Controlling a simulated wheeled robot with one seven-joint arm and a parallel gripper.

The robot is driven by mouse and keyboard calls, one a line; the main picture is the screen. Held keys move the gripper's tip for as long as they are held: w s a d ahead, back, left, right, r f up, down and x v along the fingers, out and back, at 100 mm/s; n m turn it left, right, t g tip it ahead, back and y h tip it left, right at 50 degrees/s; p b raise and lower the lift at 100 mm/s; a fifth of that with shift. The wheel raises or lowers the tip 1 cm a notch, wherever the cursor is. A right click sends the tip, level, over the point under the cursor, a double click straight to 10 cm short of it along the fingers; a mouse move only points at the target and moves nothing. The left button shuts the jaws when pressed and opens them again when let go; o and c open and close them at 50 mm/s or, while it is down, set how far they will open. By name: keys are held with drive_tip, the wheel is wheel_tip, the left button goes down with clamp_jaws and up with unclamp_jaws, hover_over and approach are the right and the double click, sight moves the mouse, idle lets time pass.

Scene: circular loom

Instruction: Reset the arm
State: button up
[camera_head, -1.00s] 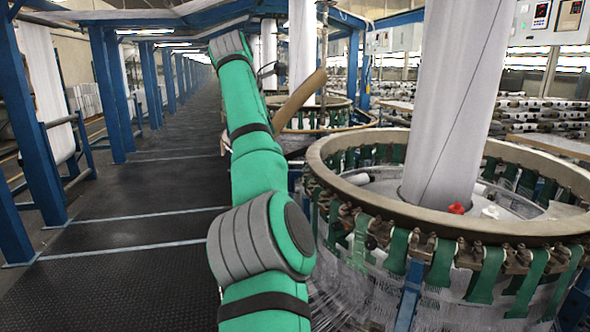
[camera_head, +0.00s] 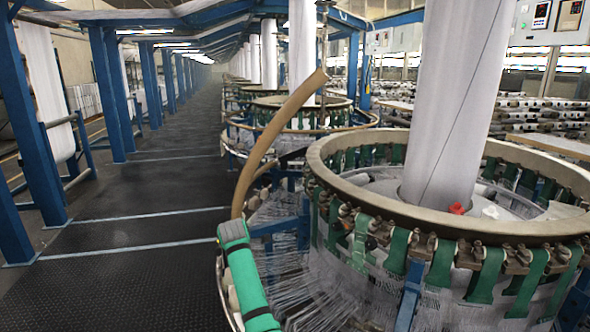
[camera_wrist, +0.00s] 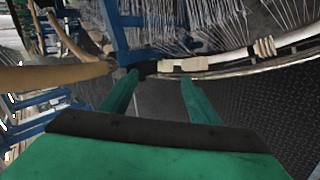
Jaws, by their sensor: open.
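My gripper (camera_wrist: 159,78) shows in the wrist view with its two green fingers spread apart and nothing between them. Past the fingertips are a pale curved rim, a blue post and white threads of a loom. I cannot tell how far the fingertips are from them. In the head view a green part of my arm (camera_head: 246,278) is low in the picture, left of the nearest circular loom (camera_head: 330,226). My gripper cannot be made out in the head view.
A tan curved bar (camera_head: 262,150) rises just behind my arm. A white fabric tube (camera_head: 450,100) stands in the loom ring, with a small red object (camera_head: 457,208) beside it. The dark aisle floor (camera_head: 140,255) on the left is clear. Blue posts (camera_head: 35,130) line the far left.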

drive_tip(key=s+a+f+m+y, duration=0.1)
drive_tip(key=s+f, duration=0.3)
drive_tip(key=f, duration=0.3)
drive_tip(key=s+a+f+m+t+y, duration=0.1)
drive_tip(key=s+f, duration=0.3)
drive_tip(key=f, duration=0.4)
drive_tip(key=s+a+f+m, duration=0.1)
drive_tip(key=s+f+m, duration=0.1)
drive_tip(key=s+f, duration=0.35)
drive_tip(key=s+d+f+m+t, duration=0.1)
drive_tip(key=s+d+f+m, duration=0.15)
drive_tip(key=s+f, duration=0.55)
drive_tip(key=s+d+f+m+t, duration=0.1)
drive_tip(key=s+d+f+m, duration=0.3)
drive_tip(key=s, duration=0.7)
drive_tip(key=s+d+r+m+t+h, duration=0.15)
drive_tip(key=s+d, duration=0.25)
drive_tip(key=s, duration=0.7)
drive_tip(key=s+d+m+t, duration=0.1)
drive_tip(key=s+d+m, duration=0.15)
drive_tip(key=s, duration=0.95)
drive_tip(key=s+d+r+m, duration=0.1)
drive_tip(key=s+d+r, duration=0.3)
drive_tip(key=s+r, duration=0.5)
drive_tip(key=s+d+r+m+t+h, duration=0.1)
drive_tip(key=s+d+r, duration=0.3)
drive_tip(key=s+r, duration=0.4)
drive_tip(key=shift+s+d+r+m, duration=0.15)
drive_tip(key=shift+s+r+m, duration=0.3)
drive_tip(key=shift+m, duration=0.3)
